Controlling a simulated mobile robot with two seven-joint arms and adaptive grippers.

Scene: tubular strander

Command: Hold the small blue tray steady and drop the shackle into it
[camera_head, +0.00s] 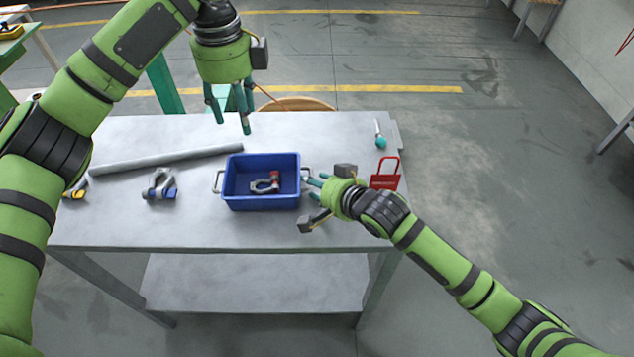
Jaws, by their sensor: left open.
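The small blue tray (262,204) stands upright on the grey table, with a wire handle at each end. A grey shackle with a red part (265,183) lies inside it on the tray's floor. My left gripper (231,113) is open and empty, fingers down, above the table's back edge behind the tray. My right gripper (314,188) is at the tray's right handle. Its fingers are small in the picture, so I cannot tell whether they grip the handle. Another shackle, with a blue part (160,185), lies on the table left of the tray.
A grey bar (168,159) lies along the table's back left. A yellow-marked item (76,189) is at the left edge, partly behind my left arm. A red padlock-shaped item (385,175) and a teal-handled tool (380,139) are at the right. The table's front is clear.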

